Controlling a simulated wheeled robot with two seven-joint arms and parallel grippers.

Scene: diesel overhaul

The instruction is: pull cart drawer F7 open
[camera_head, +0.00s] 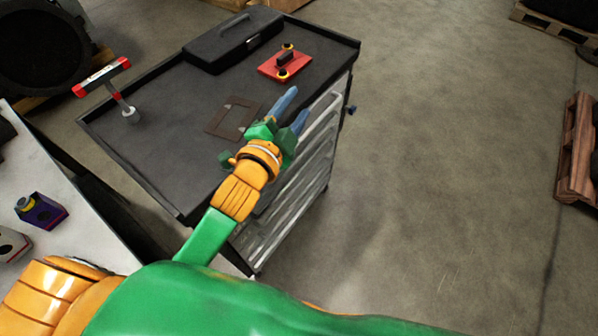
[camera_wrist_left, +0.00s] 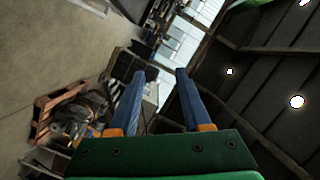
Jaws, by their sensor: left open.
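The dark tool cart (camera_head: 150,150) stands left of centre in the head view, with its silver-grey drawer fronts (camera_head: 290,205) on the side facing right. I cannot read any drawer label, so I cannot tell which one is F7. The drawers look shut. My left gripper (camera_head: 294,108) is over the cart's right top edge, near the drawer side. Its two blue fingers are apart with nothing between them; they also show in the left wrist view (camera_wrist_left: 160,75). My left forearm hides part of the cart's near corner. My right gripper is not in view.
On the cart top lie a black toolbox (camera_head: 232,40), a red plate with a black handle (camera_head: 285,64), a brown flat frame (camera_head: 234,117) and a red-grey T-handled tool (camera_head: 103,77). A light workbench (camera_head: 60,240) is at left. The floor right of the cart is clear up to pallets (camera_head: 577,150).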

